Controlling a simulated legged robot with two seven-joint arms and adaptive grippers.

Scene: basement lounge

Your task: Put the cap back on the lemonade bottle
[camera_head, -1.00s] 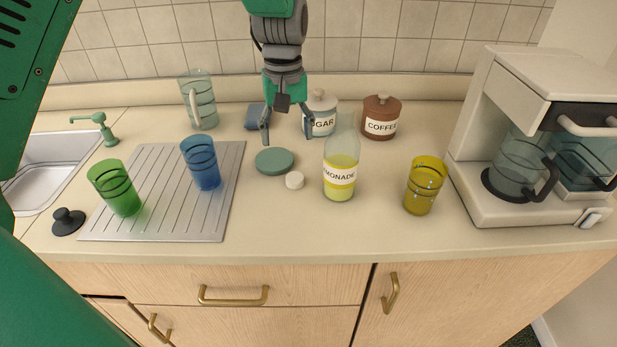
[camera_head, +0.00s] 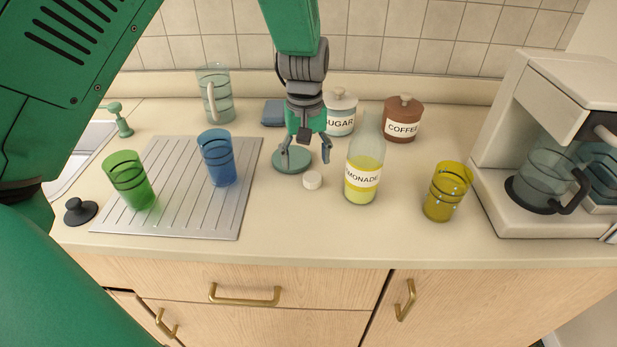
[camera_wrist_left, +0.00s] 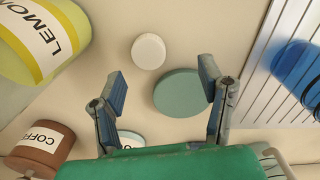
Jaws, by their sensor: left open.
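The lemonade bottle (camera_head: 364,172) stands upright and uncapped on the counter, with yellow liquid and a yellow-white label. It also shows at the upper left of the left wrist view (camera_wrist_left: 38,40). A small round white cap (camera_head: 312,180) lies on the counter just left of the bottle; it also shows in the left wrist view (camera_wrist_left: 148,51). My left gripper (camera_head: 306,160) is open and empty, above and slightly behind the cap, over the area of a green round lid (camera_head: 286,160). In the left wrist view, the cap lies beyond the fingertips (camera_wrist_left: 160,72). My right gripper is not in view.
A yellow glass (camera_head: 446,192) and coffee maker (camera_head: 545,150) stand right. Sugar (camera_head: 341,112) and coffee (camera_head: 403,119) canisters stand behind. Blue (camera_head: 217,160) and green (camera_head: 128,180) glasses stand on the drainboard (camera_head: 180,205) at left. The counter in front of the cap is clear.

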